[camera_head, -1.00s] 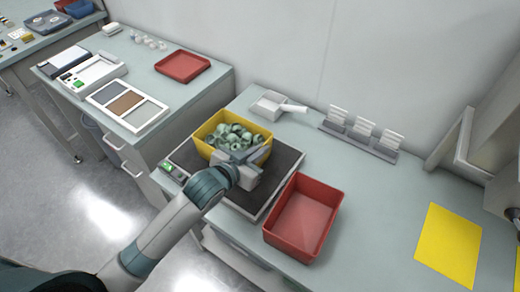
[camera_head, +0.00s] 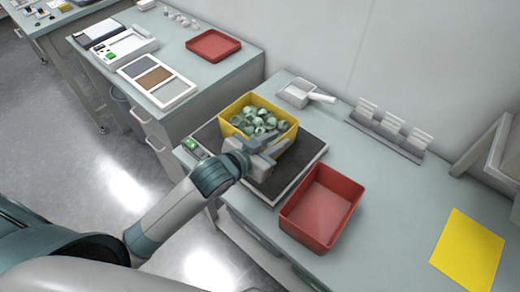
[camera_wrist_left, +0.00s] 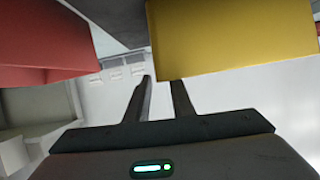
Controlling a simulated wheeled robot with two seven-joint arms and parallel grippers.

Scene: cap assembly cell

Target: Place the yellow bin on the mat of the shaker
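The yellow bin (camera_head: 237,132), full of grey-green caps (camera_head: 258,121), sits upright over the dark mat of the shaker (camera_head: 312,148), toward its back. The head view does not clearly show whether its whole base touches the mat. My left gripper (camera_head: 274,146) is at the bin's front right side, close to the rim. In the left wrist view the two fingers (camera_wrist_left: 161,80) stand apart with a gap, their tips at the edge of the yellow bin (camera_wrist_left: 235,38). The right fingertip is partly hidden by the bin. My right gripper is not in view.
A red bin (camera_head: 322,205) stands just right of the shaker. A white scoop (camera_head: 305,94) and a rack (camera_head: 388,130) lie behind it. A yellow sheet (camera_head: 468,250) lies at right. The left table holds a red tray (camera_head: 213,45). The table's middle right is clear.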

